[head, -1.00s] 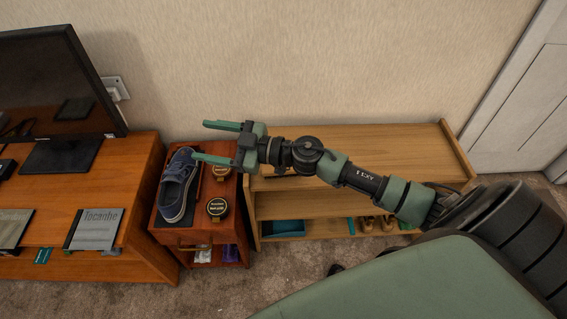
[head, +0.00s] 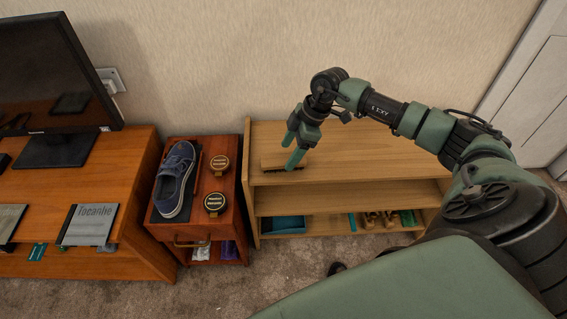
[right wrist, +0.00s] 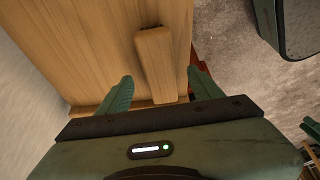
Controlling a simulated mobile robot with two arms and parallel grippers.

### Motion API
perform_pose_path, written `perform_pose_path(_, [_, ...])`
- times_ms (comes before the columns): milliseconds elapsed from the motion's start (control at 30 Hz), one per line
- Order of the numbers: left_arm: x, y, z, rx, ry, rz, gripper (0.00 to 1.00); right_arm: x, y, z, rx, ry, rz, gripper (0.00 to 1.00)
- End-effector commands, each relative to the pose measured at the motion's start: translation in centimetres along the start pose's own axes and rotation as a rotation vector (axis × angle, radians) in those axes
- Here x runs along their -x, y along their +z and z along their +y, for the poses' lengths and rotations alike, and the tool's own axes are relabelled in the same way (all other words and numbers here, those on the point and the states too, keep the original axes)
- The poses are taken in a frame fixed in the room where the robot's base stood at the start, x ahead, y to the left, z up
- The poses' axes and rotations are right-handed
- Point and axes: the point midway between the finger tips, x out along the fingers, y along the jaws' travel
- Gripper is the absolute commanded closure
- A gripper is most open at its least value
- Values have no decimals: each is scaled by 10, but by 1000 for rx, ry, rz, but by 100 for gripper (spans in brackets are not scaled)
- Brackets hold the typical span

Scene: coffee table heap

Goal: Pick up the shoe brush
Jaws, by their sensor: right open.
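The shoe brush (head: 270,161) is a light wooden block lying on the left part of the top of a wooden shelf unit (head: 380,165). My right gripper (head: 292,149) is open and points down over the brush, its fingers covering part of it in the head view. In the right wrist view the brush (right wrist: 157,60) lies lengthwise ahead, between the lines of the two open fingers (right wrist: 160,78), with nothing held. The brush's underside is mostly hidden. My left gripper does not show.
A small red-brown cabinet (head: 229,231) stands left of the shelf, holding a blue shoe (head: 174,180) and two round tins (head: 219,164) (head: 214,204). A desk with a monitor (head: 55,80) is further left. The shelf top right of the brush is clear.

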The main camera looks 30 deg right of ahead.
Motion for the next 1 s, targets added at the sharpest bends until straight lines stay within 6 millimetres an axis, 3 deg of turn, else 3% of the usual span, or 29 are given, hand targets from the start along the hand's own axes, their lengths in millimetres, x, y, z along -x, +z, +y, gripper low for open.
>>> perform_pose_path(100, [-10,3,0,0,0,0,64,-23,-3,-1,1,-4,2,35])
perform_pose_path(233, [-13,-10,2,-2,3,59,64,-38,-3,0,0,-2,3,35])
perform_pose_path(1000, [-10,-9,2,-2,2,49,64,-40,-3,0,1,-2,2,35])
